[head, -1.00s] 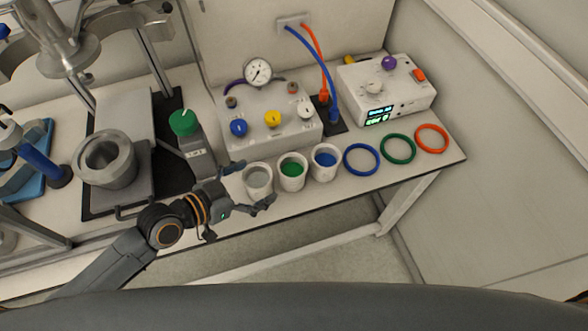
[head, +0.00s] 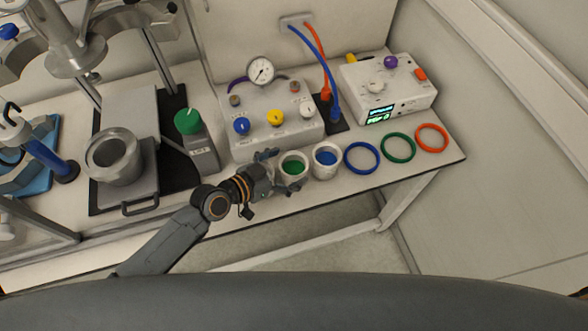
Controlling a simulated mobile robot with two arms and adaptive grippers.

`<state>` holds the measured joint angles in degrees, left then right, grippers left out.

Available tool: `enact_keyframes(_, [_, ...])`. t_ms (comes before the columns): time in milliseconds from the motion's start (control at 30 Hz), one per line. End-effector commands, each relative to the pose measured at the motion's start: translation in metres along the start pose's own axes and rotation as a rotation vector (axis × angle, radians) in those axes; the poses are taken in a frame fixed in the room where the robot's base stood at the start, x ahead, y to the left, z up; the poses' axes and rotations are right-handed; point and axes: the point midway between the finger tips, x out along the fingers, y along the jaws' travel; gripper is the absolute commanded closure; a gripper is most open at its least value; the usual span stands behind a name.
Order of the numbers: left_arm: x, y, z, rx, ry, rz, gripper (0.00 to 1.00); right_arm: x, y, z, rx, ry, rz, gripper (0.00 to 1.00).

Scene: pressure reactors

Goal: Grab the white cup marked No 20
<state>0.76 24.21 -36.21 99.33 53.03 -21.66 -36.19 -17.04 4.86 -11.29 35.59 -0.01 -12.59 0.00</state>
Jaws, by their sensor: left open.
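Two white cups show at the bench's front edge: one with green contents (head: 293,166) and one with blue contents (head: 325,160). No number can be read on either. My left gripper (head: 281,171) is open, its fingers pointing right, one behind and one in front of the near left side of the green-filled cup. I cannot tell whether they touch it. The third cup, with grey contents, is hidden behind my left gripper. My right gripper is not in view.
Blue (head: 361,158), green (head: 398,148) and orange (head: 432,137) rings lie right of the cups. A white valve box (head: 262,139) with a gauge stands behind.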

Motion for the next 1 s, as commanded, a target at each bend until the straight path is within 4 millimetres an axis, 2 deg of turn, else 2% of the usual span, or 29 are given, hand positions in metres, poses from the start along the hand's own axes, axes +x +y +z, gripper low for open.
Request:
enact_keyframes(67, [0.0,0.0,0.0,0.0,0.0,0.0,0.07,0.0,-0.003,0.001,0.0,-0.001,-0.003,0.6])
enact_keyframes(400, [-0.001,0.0,0.0,0.0,0.0,0.0,0.75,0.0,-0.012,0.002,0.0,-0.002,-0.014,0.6])
enact_keyframes(500, [-0.001,0.0,0.0,0.0,0.001,-0.001,0.92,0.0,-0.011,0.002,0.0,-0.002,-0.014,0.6])
enact_keyframes(767, [-0.001,0.0,-0.001,0.0,0.001,0.0,0.92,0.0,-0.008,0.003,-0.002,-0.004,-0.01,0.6])
enact_keyframes(1000, [-0.008,0.0,-0.02,0.002,0.005,-0.001,0.92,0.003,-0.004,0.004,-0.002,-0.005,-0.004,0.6])
